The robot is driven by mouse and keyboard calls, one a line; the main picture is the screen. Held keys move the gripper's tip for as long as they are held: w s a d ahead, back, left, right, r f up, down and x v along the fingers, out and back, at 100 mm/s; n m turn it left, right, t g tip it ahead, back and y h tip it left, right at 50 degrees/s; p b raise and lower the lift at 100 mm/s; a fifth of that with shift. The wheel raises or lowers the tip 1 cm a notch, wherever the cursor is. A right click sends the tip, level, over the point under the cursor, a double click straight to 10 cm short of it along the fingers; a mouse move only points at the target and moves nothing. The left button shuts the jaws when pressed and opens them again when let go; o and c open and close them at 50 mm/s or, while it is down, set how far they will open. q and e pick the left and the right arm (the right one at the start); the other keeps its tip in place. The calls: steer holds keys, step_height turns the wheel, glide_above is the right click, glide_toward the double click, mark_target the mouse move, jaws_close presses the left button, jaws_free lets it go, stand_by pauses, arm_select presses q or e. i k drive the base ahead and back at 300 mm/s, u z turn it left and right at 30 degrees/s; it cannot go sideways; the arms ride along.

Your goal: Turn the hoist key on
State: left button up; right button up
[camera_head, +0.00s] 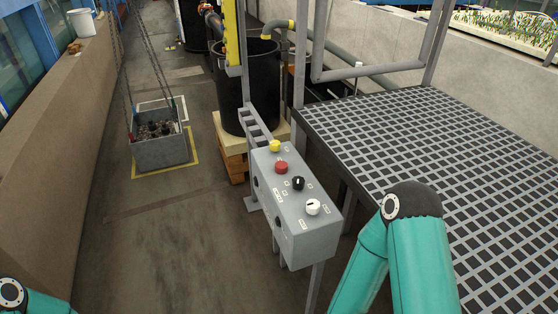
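A grey control box (293,208) stands on a post right of the picture's middle. Its sloped top carries a yellow button (275,146), a red button (281,167), a black rotary switch (298,184) and a white rotary switch (313,207). Small labels lie beside them, too small to read, so I cannot tell which one is the hoist key. A teal link of my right arm shows at lower right, apart from the box. A bit of my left arm shows at the bottom left corner. Neither gripper is in view.
A grey skip (160,152) hangs on chains over a yellow-outlined floor area at left. A black tank (248,88) on a pallet stands behind the box. A grated platform (450,150) fills the right side. A white bucket (81,22) sits on the left wall.

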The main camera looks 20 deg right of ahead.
mark_target(274, 145)
steer(key=z, duration=0.7)
steer(key=k, duration=0.8)
steer(key=u, duration=0.7)
steer(key=i, duration=1.25)
steer(key=z, duration=0.05)
